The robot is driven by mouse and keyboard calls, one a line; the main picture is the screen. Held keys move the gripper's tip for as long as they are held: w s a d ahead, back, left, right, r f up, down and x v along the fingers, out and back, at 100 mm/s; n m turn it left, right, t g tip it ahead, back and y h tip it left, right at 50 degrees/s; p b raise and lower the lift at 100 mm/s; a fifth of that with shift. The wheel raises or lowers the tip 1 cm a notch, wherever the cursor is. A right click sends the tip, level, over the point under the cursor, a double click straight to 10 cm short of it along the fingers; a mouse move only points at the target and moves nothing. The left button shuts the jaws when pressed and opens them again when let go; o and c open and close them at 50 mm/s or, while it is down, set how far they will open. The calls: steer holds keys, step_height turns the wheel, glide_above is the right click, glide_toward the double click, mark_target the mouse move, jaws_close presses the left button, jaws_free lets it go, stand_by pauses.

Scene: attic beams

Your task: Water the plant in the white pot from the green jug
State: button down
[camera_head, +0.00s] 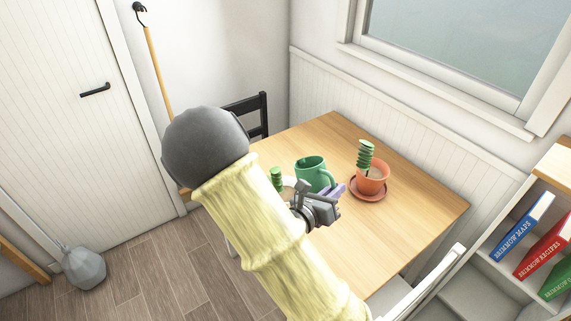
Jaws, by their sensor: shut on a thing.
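The green jug (309,175) is upright over the middle of the wooden table, with its handle toward my gripper. My gripper (335,190) is shut on the jug's handle from the near side. I cannot tell whether the jug's base touches the table. A small green plant (276,174) shows just left of the jug. A sliver of white pot (289,181) shows beside it; my arm hides most of this pot. Another green plant (365,155) stands in a terracotta pot (374,178) on a saucer (368,192), right of the jug.
The wooden table (420,212) is clear at its right and near side. A black chair (262,112) stands behind it, and a white chair (425,285) is at the near right. A shelf with books (527,222) is at the right. A window (460,40) is above the table.

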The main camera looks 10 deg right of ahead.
mark_target(328, 175)
steer(key=shift+n+g, duration=0.3)
steer(key=shift+n, duration=0.6)
steer(key=r+p, duration=0.1)
steer(key=w+r+p, duration=0.1)
steer(key=p, duration=0.1)
steer(key=w+a+r+p, duration=0.1)
steer(key=r+p, duration=0.1)
steer(key=shift+w, duration=0.1)
steer(key=p, duration=0.1)
steer(key=w+r+n+p, duration=0.1)
steer(key=p, duration=0.1)
steer(key=shift+a+r+n+g, duration=0.15)
steer(key=shift+r+n+g, duration=0.05)
steer(key=shift+n+g, duration=0.1)
steer(key=shift+w+a+r+n+p, duration=0.15)
steer(key=shift+w+r+n+p, duration=0.2)
steer(key=shift+r+p, duration=0.45)
steer(key=shift+p, duration=0.5)
